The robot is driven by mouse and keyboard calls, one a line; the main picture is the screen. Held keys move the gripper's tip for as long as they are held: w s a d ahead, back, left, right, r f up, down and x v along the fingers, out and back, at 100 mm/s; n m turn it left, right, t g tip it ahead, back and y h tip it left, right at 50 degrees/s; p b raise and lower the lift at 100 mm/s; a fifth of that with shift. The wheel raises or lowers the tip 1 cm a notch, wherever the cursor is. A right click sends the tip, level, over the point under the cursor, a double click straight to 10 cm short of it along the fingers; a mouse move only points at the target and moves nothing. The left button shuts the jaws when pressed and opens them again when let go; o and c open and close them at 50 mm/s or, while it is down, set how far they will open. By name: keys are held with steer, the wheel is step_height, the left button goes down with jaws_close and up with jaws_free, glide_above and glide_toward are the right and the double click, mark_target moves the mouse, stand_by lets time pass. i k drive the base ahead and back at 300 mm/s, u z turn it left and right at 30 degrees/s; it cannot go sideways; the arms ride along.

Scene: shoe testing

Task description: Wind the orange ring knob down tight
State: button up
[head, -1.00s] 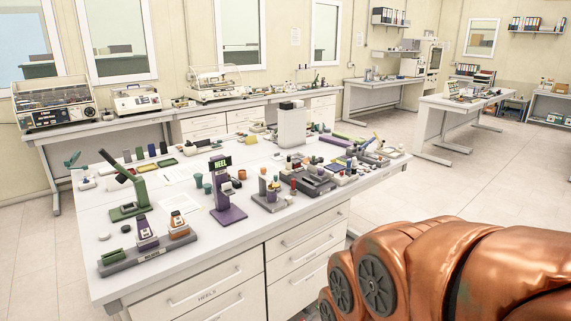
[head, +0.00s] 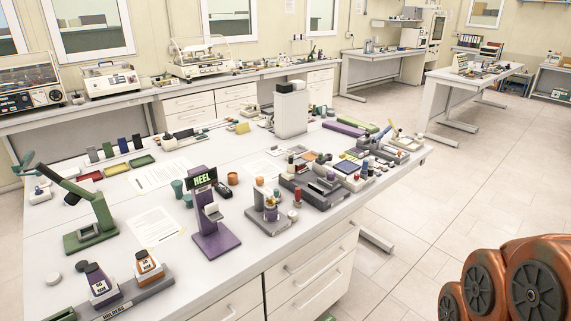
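I cannot tell for certain which small orange part is the ring knob. An orange round piece (head: 259,181) tops a post on a grey fixture (head: 271,217) near the table's front edge, right of the purple HEEL stand (head: 216,240). A separate orange cylinder (head: 232,178) stands on the table behind the stand. How tight any of these sits is too small to see. My gripper is out of view; only copper-coloured links of my arm show at the lower right, away from the table.
The white table (head: 190,285) has drawers below its front edge. A green press (head: 92,225) and a holder block with two labelled holders (head: 150,300) stand at left. A white column (head: 291,110) rises at the back. Bare floor (head: 455,190) lies to the right.

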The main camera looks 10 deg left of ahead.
mark_target(259, 180)
steer(key=u, duration=0.1)
steer(key=i, duration=0.75)
steer(key=u, duration=0.95)
steer(key=i, duration=0.7)
steer(key=u, duration=0.7)
